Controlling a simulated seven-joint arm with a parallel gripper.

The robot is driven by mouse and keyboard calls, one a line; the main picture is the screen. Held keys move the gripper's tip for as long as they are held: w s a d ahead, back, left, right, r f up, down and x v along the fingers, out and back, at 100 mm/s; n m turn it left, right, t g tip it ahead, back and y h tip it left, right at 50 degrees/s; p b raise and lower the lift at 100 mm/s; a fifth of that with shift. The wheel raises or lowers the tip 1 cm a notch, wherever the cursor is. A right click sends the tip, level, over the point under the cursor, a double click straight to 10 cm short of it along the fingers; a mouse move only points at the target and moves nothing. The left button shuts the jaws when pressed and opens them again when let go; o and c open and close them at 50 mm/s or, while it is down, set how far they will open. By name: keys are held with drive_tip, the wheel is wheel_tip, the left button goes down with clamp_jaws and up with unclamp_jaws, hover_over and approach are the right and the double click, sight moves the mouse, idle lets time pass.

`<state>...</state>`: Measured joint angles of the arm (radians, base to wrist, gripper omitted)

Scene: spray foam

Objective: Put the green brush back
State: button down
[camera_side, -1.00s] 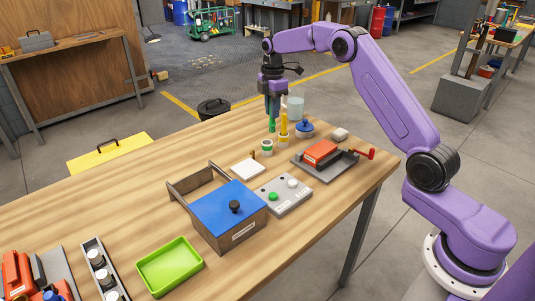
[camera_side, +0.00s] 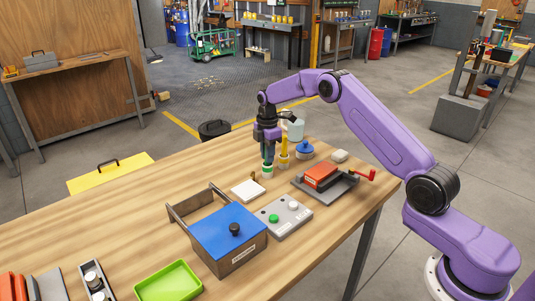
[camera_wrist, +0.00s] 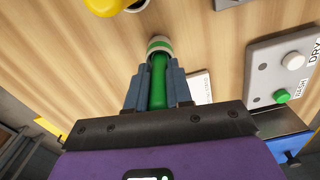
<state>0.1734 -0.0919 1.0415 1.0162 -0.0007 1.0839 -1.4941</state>
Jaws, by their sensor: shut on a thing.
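My gripper (camera_side: 268,160) is shut on the green brush (camera_wrist: 158,80) and points down at the far part of the table. The brush stands upright between the fingers, which hide most of it in the side view. Its lower end meets the white holder with a green ring (camera_side: 267,171), also seen in the wrist view (camera_wrist: 160,44). The brush tip is hidden, so how deep it sits in the holder cannot be told.
A yellow brush (camera_side: 284,148) stands in its own holder close to the right. A blue-lidded pot (camera_side: 305,151), a white pad (camera_side: 248,190), a grey button panel (camera_side: 284,217), a red block (camera_side: 320,176) on a dark tray and a blue-topped box (camera_side: 228,229) are nearby.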

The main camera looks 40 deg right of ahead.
drive_tip(key=shift+f, duration=0.1)
drive_tip(key=c, duration=1)
unclamp_jaws()
